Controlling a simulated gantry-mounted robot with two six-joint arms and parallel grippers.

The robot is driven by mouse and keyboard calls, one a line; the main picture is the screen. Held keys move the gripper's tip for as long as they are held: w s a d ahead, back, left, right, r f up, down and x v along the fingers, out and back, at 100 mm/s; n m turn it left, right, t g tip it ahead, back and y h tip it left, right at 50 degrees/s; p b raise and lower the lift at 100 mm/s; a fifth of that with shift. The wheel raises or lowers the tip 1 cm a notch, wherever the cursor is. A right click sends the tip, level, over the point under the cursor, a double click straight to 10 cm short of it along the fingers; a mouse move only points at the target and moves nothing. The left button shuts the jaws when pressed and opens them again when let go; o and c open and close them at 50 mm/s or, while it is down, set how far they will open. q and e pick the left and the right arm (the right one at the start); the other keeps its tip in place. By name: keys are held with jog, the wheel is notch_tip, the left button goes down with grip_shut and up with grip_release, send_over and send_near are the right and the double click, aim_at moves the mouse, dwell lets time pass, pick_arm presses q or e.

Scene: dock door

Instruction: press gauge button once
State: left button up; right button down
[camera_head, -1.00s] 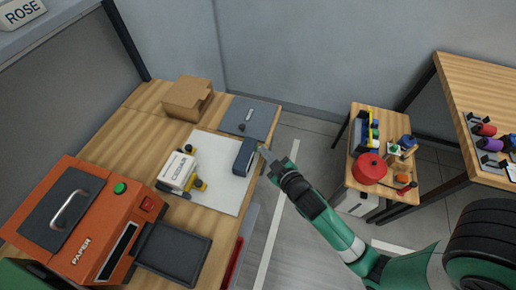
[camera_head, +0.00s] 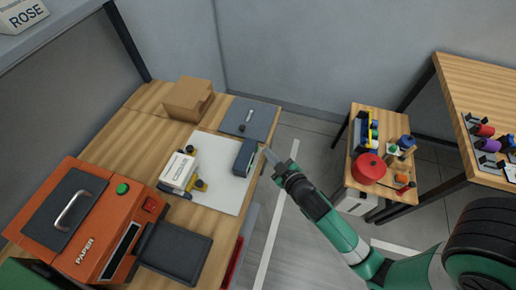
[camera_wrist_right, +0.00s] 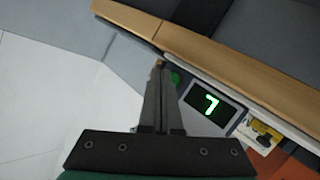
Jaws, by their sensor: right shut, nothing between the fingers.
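A round green button (camera_wrist_right: 175,78) sits just left of the display, partly hidden behind my finger. My right gripper (camera_wrist_right: 160,66) is shut and empty, its tips beside the button in the picture; I cannot tell whether they touch it. My left gripper is not in view.
The bench (camera_head: 140,103) holds an orange machine (camera_head: 118,215), a cardboard box (camera_head: 187,98), a white-topped device (camera_head: 178,171) and a dark stapler-like object (camera_head: 245,157). A small table (camera_head: 370,196) with a red pot stands right. Floor between is clear.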

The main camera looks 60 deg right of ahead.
jog(key=s+p, duration=0.2)
jog(key=s+d+p, duration=0.1)
jog(key=s+p, duration=0.1)
jog(key=s, duration=0.1)
dwell(0.4)
dwell(0.7)
